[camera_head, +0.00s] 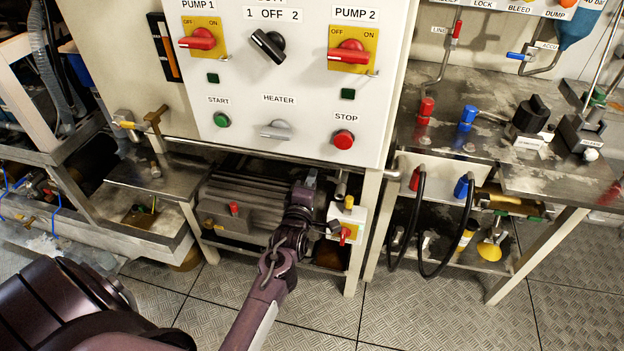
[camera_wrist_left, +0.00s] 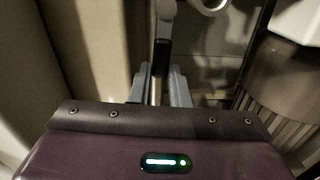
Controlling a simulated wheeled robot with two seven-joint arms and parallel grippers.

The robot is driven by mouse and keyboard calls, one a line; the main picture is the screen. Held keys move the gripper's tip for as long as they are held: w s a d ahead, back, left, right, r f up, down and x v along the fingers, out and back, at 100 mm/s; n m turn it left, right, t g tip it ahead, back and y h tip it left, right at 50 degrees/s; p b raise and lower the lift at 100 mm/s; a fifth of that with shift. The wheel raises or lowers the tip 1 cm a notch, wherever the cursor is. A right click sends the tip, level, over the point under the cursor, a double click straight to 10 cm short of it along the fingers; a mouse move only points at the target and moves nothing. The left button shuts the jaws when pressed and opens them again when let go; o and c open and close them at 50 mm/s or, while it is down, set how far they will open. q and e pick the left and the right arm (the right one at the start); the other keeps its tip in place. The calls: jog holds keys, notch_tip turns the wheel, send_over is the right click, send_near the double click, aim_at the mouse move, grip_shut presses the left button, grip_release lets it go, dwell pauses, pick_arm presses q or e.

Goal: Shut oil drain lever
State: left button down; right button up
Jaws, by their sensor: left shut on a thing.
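My left arm reaches in from the bottom of the head view to the space under the control panel. My left gripper (camera_head: 311,179) is there beside the grey motor (camera_head: 250,197), partly in shadow. In the left wrist view, its two grey fingers (camera_wrist_left: 159,88) are closed on a thin lever with a dark section (camera_wrist_left: 161,57) and a pale metal end above. I take this as the oil drain lever; its label and its pivot are not visible. In the head view the lever is too small and dark to make out. My right gripper is not in view.
The control panel (camera_head: 300,100) overhangs the gripper. A metal ring (camera_wrist_left: 208,5) shows above the fingers. The plate floor (camera_head: 440,310) is open.

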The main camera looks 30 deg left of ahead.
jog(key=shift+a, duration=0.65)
